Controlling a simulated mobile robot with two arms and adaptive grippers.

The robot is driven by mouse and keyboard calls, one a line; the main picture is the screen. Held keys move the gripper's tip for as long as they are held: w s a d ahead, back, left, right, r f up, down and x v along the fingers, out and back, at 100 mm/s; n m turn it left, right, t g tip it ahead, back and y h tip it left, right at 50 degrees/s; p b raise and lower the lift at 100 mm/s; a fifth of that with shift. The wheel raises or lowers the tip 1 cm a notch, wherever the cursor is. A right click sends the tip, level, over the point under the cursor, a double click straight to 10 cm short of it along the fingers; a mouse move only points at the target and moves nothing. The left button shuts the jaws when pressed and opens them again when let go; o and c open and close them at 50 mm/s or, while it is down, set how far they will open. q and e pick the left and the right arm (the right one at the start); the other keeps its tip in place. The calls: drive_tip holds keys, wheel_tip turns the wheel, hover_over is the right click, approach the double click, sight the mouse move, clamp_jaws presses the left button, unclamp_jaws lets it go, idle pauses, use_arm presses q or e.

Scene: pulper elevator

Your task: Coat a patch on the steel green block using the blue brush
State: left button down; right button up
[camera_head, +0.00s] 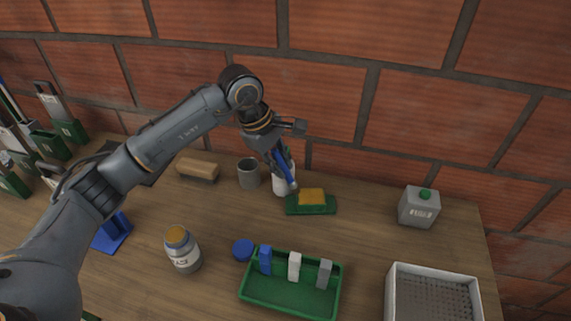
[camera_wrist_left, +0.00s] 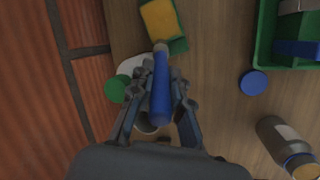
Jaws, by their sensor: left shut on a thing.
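My left gripper (camera_head: 281,158) is shut on the blue brush (camera_head: 285,170), which also shows in the left wrist view (camera_wrist_left: 161,85). The brush points down, its pale tip just left of a green block-like piece with a yellow top (camera_head: 311,206). In the wrist view the tip appears near that piece's yellow top (camera_wrist_left: 160,20); whether they touch cannot be told. No block is clearly the steel green one. My right gripper is not in view.
A grey canister (camera_head: 419,208) and white perforated crate (camera_head: 393,290) stand right. A brick wall (camera_head: 420,110) closes the back.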

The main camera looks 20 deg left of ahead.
use_arm(q)
drive_tip(key=shift+r+p, duration=1.45)
drive_tip(key=shift+r, duration=1.6)
drive_tip(key=shift+r, duration=0.1)
drive_tip(key=shift+r+p, duration=0.8)
drive_tip(key=shift+r, duration=0.65)
